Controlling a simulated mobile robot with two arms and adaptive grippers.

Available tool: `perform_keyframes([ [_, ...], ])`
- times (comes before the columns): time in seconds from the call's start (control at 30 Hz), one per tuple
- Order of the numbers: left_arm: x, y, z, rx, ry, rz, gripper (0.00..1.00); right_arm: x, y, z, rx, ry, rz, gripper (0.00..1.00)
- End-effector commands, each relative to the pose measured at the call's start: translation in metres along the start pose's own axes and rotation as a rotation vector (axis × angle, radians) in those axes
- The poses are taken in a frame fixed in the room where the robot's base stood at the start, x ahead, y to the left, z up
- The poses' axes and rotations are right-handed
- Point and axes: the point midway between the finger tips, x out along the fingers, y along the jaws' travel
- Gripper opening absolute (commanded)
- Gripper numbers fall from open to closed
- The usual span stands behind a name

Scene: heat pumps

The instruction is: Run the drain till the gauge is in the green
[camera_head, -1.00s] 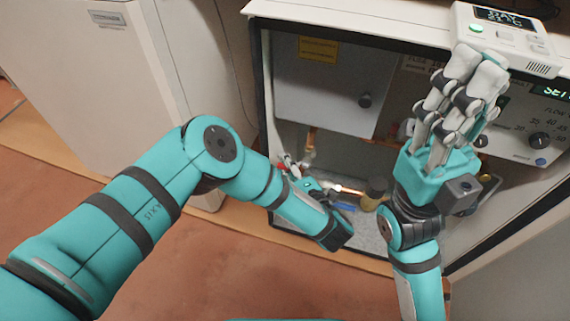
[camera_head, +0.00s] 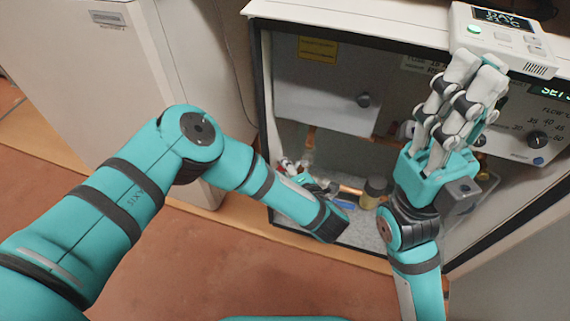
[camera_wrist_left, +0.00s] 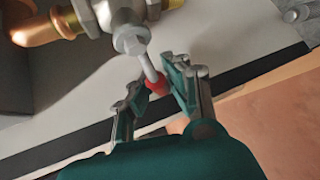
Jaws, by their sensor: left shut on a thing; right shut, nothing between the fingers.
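The drain valve's grey lever with a red tip (camera_wrist_left: 157,83) hangs from a metal fitting (camera_wrist_left: 130,38) in the left wrist view. My left gripper (camera_wrist_left: 155,92) is shut on this lever near its red end. In the head view my left gripper (camera_head: 290,166) is low inside the open cabinet, at its left side, partly hidden by its own wrist. My right gripper (camera_head: 474,68) is shut and empty, pointing up in front of the cabinet's right part. I cannot make out the gauge or its green band in either view.
The open cabinet (camera_head: 262,120) holds a grey box (camera_head: 325,85), a copper pipe (camera_head: 350,189) and a dark cylindrical part (camera_head: 374,190). A control panel (camera_head: 550,115) and a thermostat (camera_head: 500,38) are at right. A white appliance (camera_head: 90,70) stands left; the floor in front is clear.

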Motion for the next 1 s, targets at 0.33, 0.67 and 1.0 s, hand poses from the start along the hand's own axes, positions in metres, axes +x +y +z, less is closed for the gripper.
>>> perform_keyframes([
  [0.33, 0.001, -0.012, 0.002, -0.166, -0.048, -0.168, 0.0, -0.005, 0.0, 0.004, 0.0, -0.014, -0.001, 0.0],
  [0.67, 0.0, -0.017, 0.005, -0.24, -0.071, -0.244, 0.0, 0.001, -0.001, 0.004, -0.002, 0.005, -0.011, 0.0],
  [1.0, 0.0, -0.017, 0.005, -0.247, -0.073, -0.252, 0.0, 0.002, -0.001, 0.002, -0.002, 0.009, -0.008, 0.0],
])
